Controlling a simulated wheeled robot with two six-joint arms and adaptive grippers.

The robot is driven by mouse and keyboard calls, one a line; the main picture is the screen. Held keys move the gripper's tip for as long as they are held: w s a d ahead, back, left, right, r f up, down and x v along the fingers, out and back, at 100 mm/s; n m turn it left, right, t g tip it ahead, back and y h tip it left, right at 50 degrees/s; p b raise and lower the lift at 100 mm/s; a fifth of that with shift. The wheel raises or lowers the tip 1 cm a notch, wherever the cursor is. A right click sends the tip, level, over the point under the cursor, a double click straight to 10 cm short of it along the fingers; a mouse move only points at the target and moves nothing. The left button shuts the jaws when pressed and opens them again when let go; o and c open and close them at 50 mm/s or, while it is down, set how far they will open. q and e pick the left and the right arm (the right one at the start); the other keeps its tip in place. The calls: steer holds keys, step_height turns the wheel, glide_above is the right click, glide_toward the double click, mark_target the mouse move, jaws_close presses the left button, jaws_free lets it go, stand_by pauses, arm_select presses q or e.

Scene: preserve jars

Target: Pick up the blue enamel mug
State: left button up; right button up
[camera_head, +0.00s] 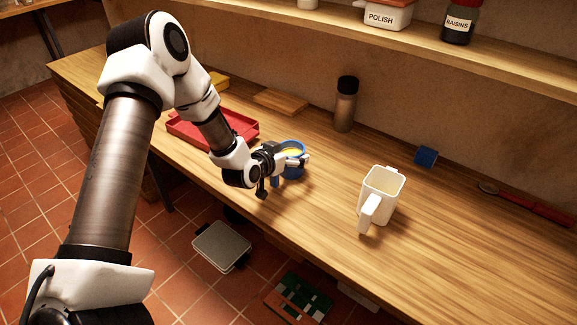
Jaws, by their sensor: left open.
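The blue enamel mug (296,173) stands upright on the wooden counter, left of the white jug, and its inside looks yellow. My left gripper (287,169) is at the mug's near left side, open, with its fingers reaching to the mug and covering part of it. I cannot tell whether the fingers touch the mug. My right gripper is not in view.
A white square jug (381,194) stands to the right on the counter (450,250). A red tray (245,127) is left behind my arm. A shelf (400,45) hangs above.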

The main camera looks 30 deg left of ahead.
arm_select(q)
steer(key=shift+s+r, duration=0.1)
steer(key=c, duration=1.6)
steer(key=shift+c, duration=0.4)
